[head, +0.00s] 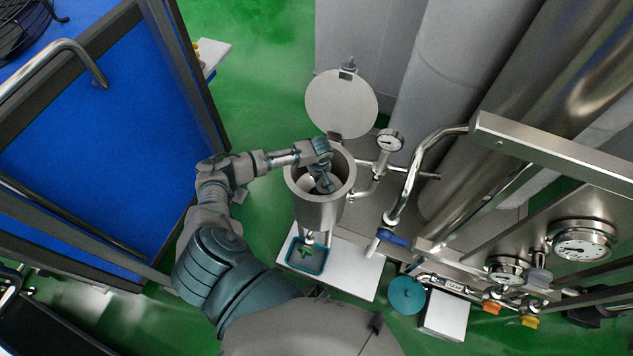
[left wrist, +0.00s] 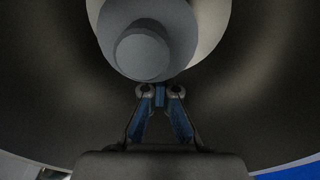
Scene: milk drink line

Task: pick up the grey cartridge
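The grey cartridge (left wrist: 145,48) shows in the left wrist view as a round-ended grey cylinder inside a round steel vessel, with a paler surface behind it. In the head view the vessel (head: 318,215) stands open at the top, and my left gripper (head: 325,184) reaches down into its mouth. In the head view the cartridge is not clearly made out behind my gripper. My right gripper is not in view.
The vessel's round lid (head: 342,103) is swung open behind it. A pressure gauge (head: 389,140) and pipes stand close to its right. A teal tray (head: 306,256) sits below the vessel on a white base. A blue-topped cart (head: 90,130) fills the left.

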